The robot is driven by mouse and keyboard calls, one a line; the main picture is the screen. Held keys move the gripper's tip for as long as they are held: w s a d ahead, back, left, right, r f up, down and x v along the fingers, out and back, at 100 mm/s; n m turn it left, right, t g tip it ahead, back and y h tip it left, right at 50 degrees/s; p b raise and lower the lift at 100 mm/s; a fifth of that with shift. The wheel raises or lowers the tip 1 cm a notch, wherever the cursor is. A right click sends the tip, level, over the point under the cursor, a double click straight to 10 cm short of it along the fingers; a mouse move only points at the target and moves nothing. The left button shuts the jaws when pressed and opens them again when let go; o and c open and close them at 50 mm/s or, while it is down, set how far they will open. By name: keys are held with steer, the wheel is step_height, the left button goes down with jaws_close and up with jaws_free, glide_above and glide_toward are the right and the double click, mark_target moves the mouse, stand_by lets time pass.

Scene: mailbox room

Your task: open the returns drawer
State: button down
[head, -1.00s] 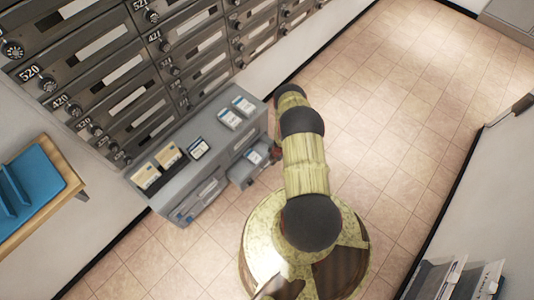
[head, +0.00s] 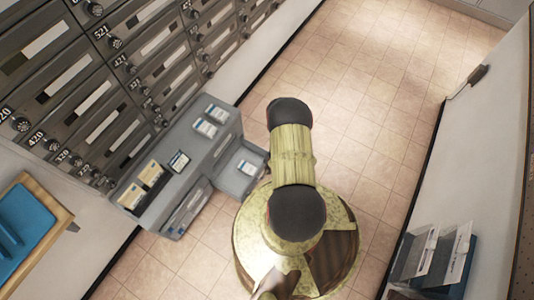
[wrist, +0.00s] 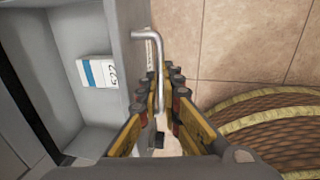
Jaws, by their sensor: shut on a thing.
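The returns drawer (head: 228,180) is a grey drawer standing well out of the right part of the low grey cabinet (head: 187,147). A white card with a blue stripe (wrist: 97,71) lies inside on the drawer's floor. In the wrist view the drawer's front panel (wrist: 122,40) runs along the left of my gripper (wrist: 167,82). Its bent metal bar handle (wrist: 149,36) passes between my fingers, which are shut on it. In the head view my own arm hides the gripper and the handle.
Several small boxes and cards (head: 179,162) stand on the cabinet top. Numbered mailboxes (head: 85,85) fill the wall behind. A wooden shelf with a blue tray (head: 25,225) is at left, and a leaflet rack (head: 435,255) at lower right. Tiled floor (head: 360,80) is free beyond my arm.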

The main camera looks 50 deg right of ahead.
steer(key=shift+s+f, duration=0.1)
steer(key=c, duration=2.3)
jaws_free()
steer(key=shift+o, duration=1.3)
steer(key=shift+o, duration=0.6)
step_height(320, 180, up, 12)
steer(key=s, duration=0.2)
steer(key=shift+d+f, duration=0.1)
